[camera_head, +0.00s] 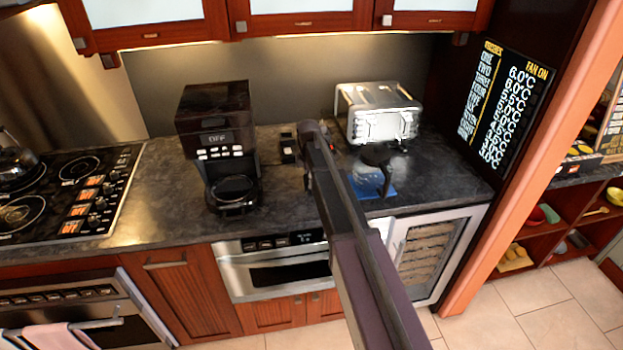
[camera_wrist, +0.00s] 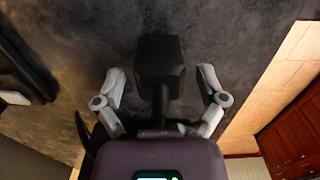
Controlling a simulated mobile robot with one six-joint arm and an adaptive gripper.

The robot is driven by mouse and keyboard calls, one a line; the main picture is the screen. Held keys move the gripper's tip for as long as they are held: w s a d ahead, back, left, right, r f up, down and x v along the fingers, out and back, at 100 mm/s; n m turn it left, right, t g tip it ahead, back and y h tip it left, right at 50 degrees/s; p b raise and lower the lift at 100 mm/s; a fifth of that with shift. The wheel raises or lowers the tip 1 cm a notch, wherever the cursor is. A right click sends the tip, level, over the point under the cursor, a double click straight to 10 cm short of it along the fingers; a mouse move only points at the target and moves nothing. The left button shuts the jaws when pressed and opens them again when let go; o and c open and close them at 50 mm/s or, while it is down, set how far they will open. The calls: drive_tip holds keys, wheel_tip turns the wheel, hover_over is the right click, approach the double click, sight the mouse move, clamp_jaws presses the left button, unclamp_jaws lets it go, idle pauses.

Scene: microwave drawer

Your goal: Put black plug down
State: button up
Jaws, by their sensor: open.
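The black plug (camera_wrist: 161,62) is a dark block with a narrow stem, seen in the wrist view against the dark countertop. My gripper (camera_wrist: 161,76) is open, with one pale finger on each side of the plug. Gaps show between the fingers and the block. I cannot tell whether the plug touches the counter. In the head view my arm reaches over the counter between the coffee maker and the toaster. Its dark links hide much of that spot, and I cannot make out the plug there for certain.
A black coffee maker (camera_head: 220,120) stands left of my arm. A silver toaster (camera_head: 378,112) stands at the back right. A clear jug with a black lid (camera_head: 376,157) sits on a blue mat (camera_head: 385,193). The stovetop (camera_head: 70,190) is far left. Bare counter (camera_head: 165,190) lies between.

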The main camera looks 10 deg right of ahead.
drive_tip(key=shift+r+p, duration=6)
drive_tip(key=shift+r, duration=0.1)
drive_tip(key=shift+s, duration=0.15)
drive_tip(key=s+m, duration=1.8)
drive_tip(key=s, duration=1.1)
drive_tip(key=shift+d, duration=0.45)
drive_tip(key=shift+w+f, duration=0.1)
